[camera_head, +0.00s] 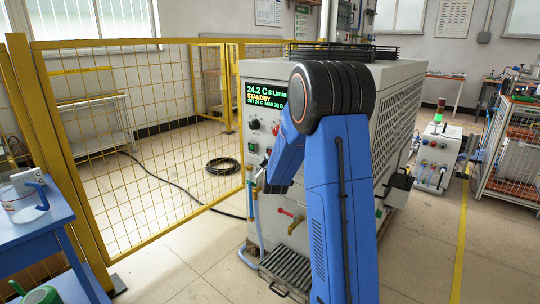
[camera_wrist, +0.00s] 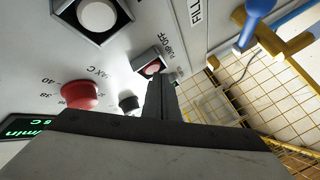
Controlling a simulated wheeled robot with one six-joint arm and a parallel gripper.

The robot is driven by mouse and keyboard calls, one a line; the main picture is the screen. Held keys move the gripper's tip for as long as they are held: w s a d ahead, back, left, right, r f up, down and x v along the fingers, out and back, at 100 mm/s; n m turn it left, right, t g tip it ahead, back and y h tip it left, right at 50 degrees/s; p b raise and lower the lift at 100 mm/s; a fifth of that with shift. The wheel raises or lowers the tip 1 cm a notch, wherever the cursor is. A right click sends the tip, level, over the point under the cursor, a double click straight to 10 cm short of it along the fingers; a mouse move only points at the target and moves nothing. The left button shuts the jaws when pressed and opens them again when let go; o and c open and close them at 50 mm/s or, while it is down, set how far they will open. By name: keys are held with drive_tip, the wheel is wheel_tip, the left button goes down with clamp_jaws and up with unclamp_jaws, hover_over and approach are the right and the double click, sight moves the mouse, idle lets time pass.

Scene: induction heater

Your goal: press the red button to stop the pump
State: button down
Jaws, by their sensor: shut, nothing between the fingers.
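In the wrist view a small red button (camera_wrist: 152,69) sits in a square dark-edged housing on the grey panel, beside a label that appears to read PUMP OFF. My gripper (camera_wrist: 162,82) is shut, its dark fingers standing close beside this button on its lower right. I cannot tell whether the fingertips touch it. In the head view my blue arm stands in front of the heater cabinet (camera_head: 400,95) and hides my gripper and much of the lower panel. The display (camera_head: 267,94) reads 24.2 C, 8 L/min, STANDBY.
In the wrist view a larger red knob (camera_wrist: 80,95) with a number scale, a white button (camera_wrist: 98,14) and a dark knob (camera_wrist: 129,103) are close by. A blue-handled valve (camera_wrist: 256,18) is at the upper right. Yellow fencing (camera_head: 140,130) stands left of the cabinet.

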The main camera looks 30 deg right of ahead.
drive_tip(key=shift+s+a, duration=0.15)
drive_tip(key=shift+a, duration=0.25)
drive_tip(key=shift+a, duration=0.1)
drive_tip(key=shift+s+a, duration=0.3)
drive_tip(key=shift+a, duration=0.45)
drive_tip(key=shift+s+a, duration=0.25)
drive_tip(key=shift+a, duration=0.5)
drive_tip(key=shift+s+a, duration=0.3)
drive_tip(key=shift+a, duration=0.45)
drive_tip(key=s+a, duration=0.3)
drive_tip(key=a, duration=0.7)
drive_tip(key=shift+s+a, duration=0.2)
drive_tip(key=shift+s, duration=0.15)
